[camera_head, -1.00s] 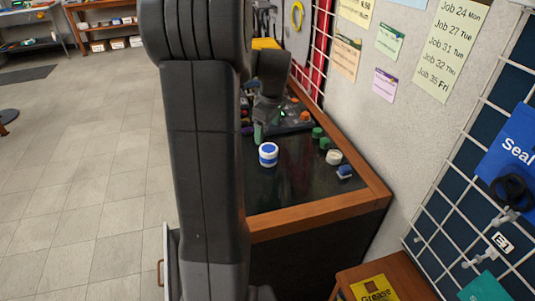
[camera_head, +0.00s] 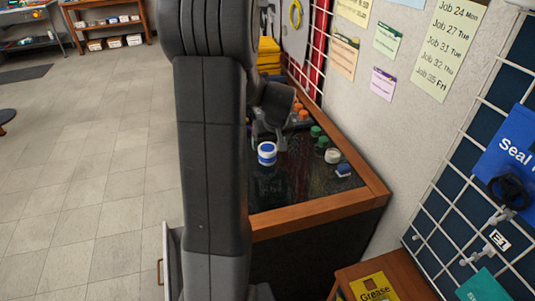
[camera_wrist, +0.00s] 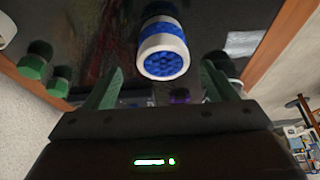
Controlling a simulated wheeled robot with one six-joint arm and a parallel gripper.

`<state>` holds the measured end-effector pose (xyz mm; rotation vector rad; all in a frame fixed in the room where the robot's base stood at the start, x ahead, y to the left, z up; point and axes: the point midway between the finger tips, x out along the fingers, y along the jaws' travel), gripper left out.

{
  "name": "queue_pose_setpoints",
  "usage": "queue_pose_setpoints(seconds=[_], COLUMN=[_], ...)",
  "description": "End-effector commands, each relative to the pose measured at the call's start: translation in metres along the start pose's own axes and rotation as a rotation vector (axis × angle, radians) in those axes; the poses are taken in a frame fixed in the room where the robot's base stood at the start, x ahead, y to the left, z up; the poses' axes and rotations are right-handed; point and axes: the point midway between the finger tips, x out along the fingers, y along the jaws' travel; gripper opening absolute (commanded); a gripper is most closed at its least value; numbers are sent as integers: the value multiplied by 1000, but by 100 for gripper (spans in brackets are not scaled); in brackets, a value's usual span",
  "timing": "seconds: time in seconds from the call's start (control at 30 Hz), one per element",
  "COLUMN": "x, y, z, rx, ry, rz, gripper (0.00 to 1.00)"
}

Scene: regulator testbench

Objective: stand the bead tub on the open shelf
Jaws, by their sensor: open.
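A white and blue tub (camera_head: 267,153), which looks like the bead tub, stands upright on the dark bench top (camera_head: 270,188). In the wrist view the tub (camera_wrist: 163,50) is large, just beyond the gap between my fingers. My gripper (camera_wrist: 161,78) is open, its two green fingers spread apart with nothing between them. In the head view my gripper (camera_head: 268,130) is just behind the tub and partly hidden by my arm. I cannot tell whether a finger touches the tub. I cannot tell for certain which shelf is the open shelf.
Green-capped items (camera_head: 317,134), a white item (camera_head: 332,156) and a blue item (camera_head: 343,170) stand along the bench's right side. Orange-topped items (camera_head: 301,113) are behind. A wire grid wall (camera_head: 430,215) is at right. Open floor (camera_head: 90,180) lies left.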

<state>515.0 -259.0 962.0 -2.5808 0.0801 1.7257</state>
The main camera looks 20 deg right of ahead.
Motion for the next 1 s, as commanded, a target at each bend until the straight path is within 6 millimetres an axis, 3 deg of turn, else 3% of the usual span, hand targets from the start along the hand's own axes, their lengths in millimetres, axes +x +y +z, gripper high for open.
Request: queue_pose_setpoints(seconds=[0.27, 0.6, 0.93, 1.0], x=[17, 57, 62, 62], y=[-1, -4, -4, -4], z=[0, 3, 3, 3], rx=[-2, -2, -2, -2], ry=[-1, -1, 1, 1], rz=[0, 0, 1, 1], gripper=[79, 79, 79, 65])
